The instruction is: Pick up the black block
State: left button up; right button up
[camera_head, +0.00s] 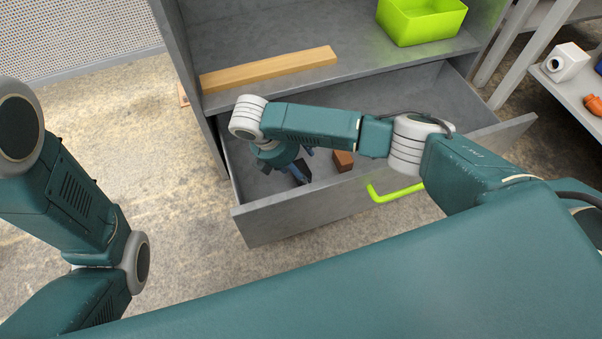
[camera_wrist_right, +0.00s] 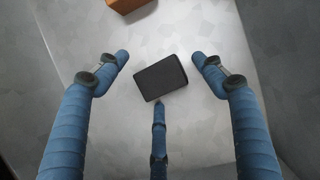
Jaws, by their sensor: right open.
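The black block (camera_wrist_right: 162,78) lies on the grey drawer floor in the right wrist view, slightly tilted in the picture. My right gripper (camera_wrist_right: 160,60) is open around it from above, with blue fingers to its left, right and below in the picture. A gap shows between the block and the two side fingers; the lower fingertip looks close to its near edge, and I cannot tell if they touch. In the head view my right gripper (camera_head: 295,167) reaches down into the open drawer (camera_head: 295,217). There the fingers make the block hard to make out. My left gripper is out of the picture.
A brown block (camera_head: 343,160) lies in the drawer to the right of my right gripper. A wooden board (camera_head: 270,68) and a lime green bin (camera_head: 421,22) rest on the shelf above. The drawer front has a green handle (camera_head: 395,193). A side shelf (camera_head: 565,90) stands right.

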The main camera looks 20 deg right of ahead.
jog(key=c, duration=1.4)
jog(key=shift+r, duration=0.1)
